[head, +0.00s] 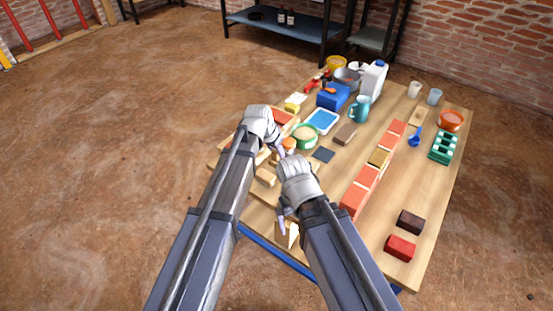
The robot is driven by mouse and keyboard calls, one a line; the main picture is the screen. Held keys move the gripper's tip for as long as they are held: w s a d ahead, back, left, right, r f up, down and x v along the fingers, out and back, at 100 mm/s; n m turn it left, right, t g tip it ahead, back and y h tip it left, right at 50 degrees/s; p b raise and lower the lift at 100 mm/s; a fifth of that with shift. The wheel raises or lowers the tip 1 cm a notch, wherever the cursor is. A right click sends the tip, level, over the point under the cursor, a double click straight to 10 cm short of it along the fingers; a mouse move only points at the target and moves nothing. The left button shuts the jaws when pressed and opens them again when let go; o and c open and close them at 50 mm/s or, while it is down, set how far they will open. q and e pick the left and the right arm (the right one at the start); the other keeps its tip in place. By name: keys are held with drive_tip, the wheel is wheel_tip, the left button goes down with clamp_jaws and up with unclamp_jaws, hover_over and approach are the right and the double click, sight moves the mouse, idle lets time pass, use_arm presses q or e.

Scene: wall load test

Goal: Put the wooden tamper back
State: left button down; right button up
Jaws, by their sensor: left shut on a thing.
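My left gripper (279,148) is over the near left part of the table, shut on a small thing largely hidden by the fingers. I take it to be the wooden tamper, though its shape is not clear. A small orange-topped thing (288,144) shows right at these fingers. My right gripper (284,217) points down at the table's near edge, close above a pale wooden block (287,236). Whether its fingers are open or shut is not clear.
A row of red bricks (354,199) runs along the wooden table (425,190). A green bowl (305,136), a blue-and-white tray (322,121), a teal jug (359,109) and a white jug (374,80) stand beyond my grippers.

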use_arm(q)
wheel_tip(320, 180, down, 2)
drive_tip(key=shift+f+b, duration=0.15)
drive_tip(key=shift+b, duration=0.55)
use_arm(e)
wheel_tip(320, 180, down, 2)
drive_tip(key=shift+f, duration=0.1)
use_arm(q)
drive_tip(key=c, duration=1)
unclamp_jaws()
drive_tip(key=o, duration=0.4)
use_arm(e)
drive_tip(key=shift+f, duration=0.1)
